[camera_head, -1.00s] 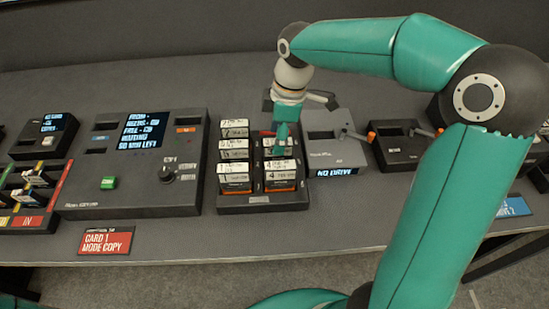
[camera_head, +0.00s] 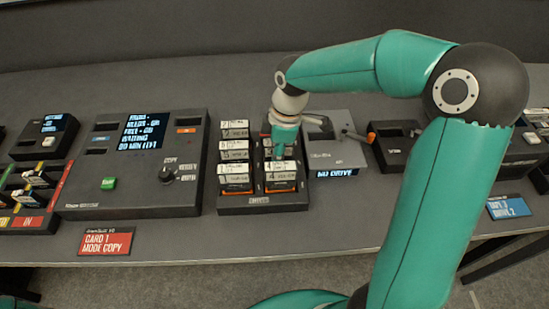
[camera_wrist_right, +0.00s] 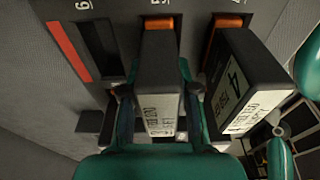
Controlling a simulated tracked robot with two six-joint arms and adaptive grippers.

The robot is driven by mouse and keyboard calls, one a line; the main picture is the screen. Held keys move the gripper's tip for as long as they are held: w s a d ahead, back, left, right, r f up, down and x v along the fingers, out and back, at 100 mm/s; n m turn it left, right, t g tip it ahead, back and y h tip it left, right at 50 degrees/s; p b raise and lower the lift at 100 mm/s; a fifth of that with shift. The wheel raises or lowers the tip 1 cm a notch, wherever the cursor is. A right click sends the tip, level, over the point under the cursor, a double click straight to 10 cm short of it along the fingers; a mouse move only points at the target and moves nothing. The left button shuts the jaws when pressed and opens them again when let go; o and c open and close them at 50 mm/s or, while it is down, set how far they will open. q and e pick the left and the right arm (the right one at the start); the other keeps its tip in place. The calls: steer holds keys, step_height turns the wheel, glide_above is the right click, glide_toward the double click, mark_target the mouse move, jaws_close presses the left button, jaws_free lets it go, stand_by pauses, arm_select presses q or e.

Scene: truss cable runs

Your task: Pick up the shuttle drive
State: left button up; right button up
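My right gripper (camera_head: 284,152) is over the right column of a black drive rack (camera_head: 262,201). In the right wrist view its two fingers (camera_wrist_right: 158,112) stand on either side of a black drive (camera_wrist_right: 160,60) with a white label and an orange tab. The drive stands in its slot. Whether the fingers press on it cannot be told. The label is too blurred to read, so I cannot confirm that it is the shuttle drive. A drive marked 4 (camera_wrist_right: 240,90) stands close to its right. My left gripper is not in view.
An empty slot (camera_wrist_right: 97,45) is left of the drive in the wrist view. A grey dock (camera_head: 338,153) reading "NO DRIVE" stands right of the rack. A console (camera_head: 135,185) with a screen stands left. A red card sign (camera_head: 107,241) is at the table's front.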

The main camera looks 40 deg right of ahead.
jaws_close()
steer(key=shift+r, duration=0.1)
